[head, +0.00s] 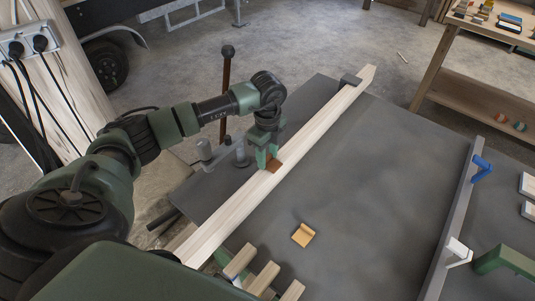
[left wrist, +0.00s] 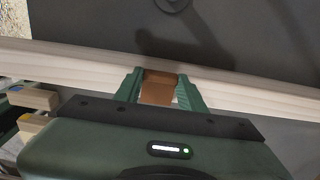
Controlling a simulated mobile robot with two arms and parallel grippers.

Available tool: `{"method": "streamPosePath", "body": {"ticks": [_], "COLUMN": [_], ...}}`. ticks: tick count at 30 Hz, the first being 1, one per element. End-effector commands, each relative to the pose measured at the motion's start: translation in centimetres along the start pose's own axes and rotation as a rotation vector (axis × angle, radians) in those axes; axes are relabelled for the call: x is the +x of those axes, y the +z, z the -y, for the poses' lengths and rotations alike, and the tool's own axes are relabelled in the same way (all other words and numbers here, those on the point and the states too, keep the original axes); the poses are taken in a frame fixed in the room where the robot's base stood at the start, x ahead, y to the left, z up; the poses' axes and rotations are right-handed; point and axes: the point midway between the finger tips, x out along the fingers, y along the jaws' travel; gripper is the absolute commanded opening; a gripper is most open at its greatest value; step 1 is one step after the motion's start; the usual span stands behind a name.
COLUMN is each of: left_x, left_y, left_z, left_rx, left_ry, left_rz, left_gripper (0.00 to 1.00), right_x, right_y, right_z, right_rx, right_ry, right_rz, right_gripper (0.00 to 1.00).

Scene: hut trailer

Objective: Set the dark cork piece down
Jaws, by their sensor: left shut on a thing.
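The dark cork piece (head: 274,166) is a small brown block at the long pale wooden beam (head: 232,213). My left gripper (head: 267,157) is shut on it from above. In the left wrist view the dark cork piece (left wrist: 158,88) sits between the two green fingers (left wrist: 160,79), with the beam (left wrist: 70,60) running behind. I cannot tell whether the cork touches the beam. A lighter, orange-tan piece (head: 303,235) lies apart on the grey table (head: 365,190). My right gripper is not in view.
A dark block (head: 350,80) is at the beam's far end. Wooden sticks (head: 264,278) lie at the near edge. A grey rail (head: 450,225) with blue and white clamps (head: 481,168) runs along the right. The table middle is mostly clear. A wooden shelf (head: 480,100) stands behind.

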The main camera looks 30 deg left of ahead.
Motion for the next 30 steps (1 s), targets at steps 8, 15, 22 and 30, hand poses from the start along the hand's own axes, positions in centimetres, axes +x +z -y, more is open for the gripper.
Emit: {"method": "streamPosePath", "body": {"ticks": [8,15,22,30], "left_x": [0.3,0.3,-0.4,-5.4], "left_y": [0.0,0.0,0.0,0.0], "left_z": [0.0,0.0,0.1,0.2], "left_rx": [0.000,0.000,0.001,0.001], "left_ry": [0.000,0.000,-0.003,-0.008], "left_rz": [0.000,0.000,-0.001,0.000], "left_gripper": [0.48,0.62,0.62,0.62], "right_x": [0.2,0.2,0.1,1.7], "right_y": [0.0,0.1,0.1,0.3], "right_z": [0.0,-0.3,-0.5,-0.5], "right_rx": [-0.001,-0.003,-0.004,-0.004], "right_ry": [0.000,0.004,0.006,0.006], "right_rz": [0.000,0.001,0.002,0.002], "right_gripper": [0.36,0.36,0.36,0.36]}}
